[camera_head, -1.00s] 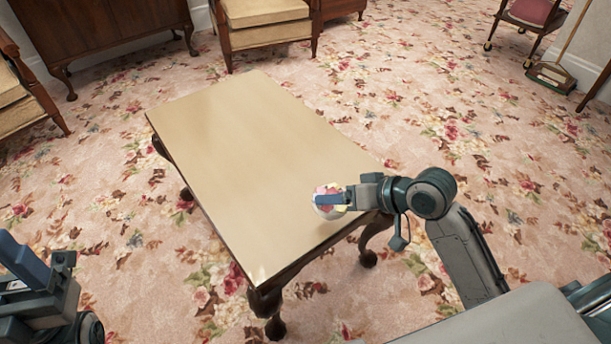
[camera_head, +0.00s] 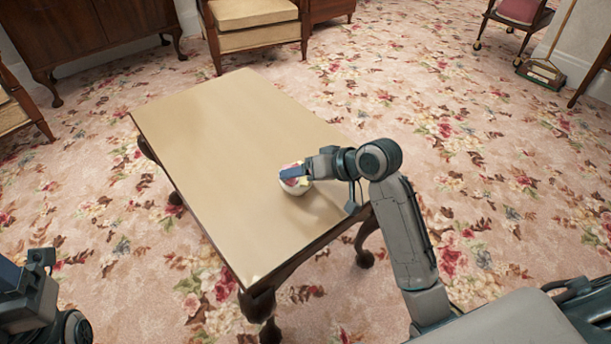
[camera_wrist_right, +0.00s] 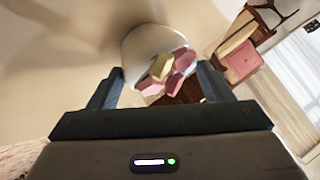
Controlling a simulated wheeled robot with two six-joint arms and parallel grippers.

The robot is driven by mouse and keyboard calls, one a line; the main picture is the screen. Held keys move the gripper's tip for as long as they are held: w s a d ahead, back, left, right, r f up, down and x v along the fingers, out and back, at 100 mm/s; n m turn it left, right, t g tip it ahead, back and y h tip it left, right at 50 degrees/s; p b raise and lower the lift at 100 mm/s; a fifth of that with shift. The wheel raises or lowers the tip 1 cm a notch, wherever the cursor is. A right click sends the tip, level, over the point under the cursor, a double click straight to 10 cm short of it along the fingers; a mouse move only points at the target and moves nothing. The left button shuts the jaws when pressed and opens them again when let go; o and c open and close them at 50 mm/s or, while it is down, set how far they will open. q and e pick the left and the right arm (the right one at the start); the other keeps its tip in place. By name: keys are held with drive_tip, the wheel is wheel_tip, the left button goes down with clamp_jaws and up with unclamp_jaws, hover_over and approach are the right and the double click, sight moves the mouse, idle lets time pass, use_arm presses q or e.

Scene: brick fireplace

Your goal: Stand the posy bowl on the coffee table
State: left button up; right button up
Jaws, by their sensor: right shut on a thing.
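The posy bowl (camera_head: 296,188) is a small white round bowl with pink and pale yellow blooms. My right gripper (camera_head: 294,174) is shut on it, over the right part of the coffee table. In the right wrist view the bowl (camera_wrist_right: 150,44) sits between the two fingers (camera_wrist_right: 158,85), its blooms toward the camera. I cannot tell whether its base touches the tabletop. The coffee table (camera_head: 215,135) has a bare pale top and dark carved legs. My left gripper (camera_head: 22,275) is at the lower left, away from the table; its fingers are partly cut off.
A cushioned armchair (camera_head: 255,15) and a dark cabinet (camera_head: 85,30) stand behind the table. A brush-like box with a long handle (camera_head: 541,73) and a chair with a pink cushion (camera_head: 522,9) are at the upper right. Floral carpet around is clear.

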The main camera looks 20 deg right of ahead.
drive_tip(key=shift+r, duration=0.1)
drive_tip(key=o, duration=1.1)
drive_tip(key=shift+o, duration=0.4)
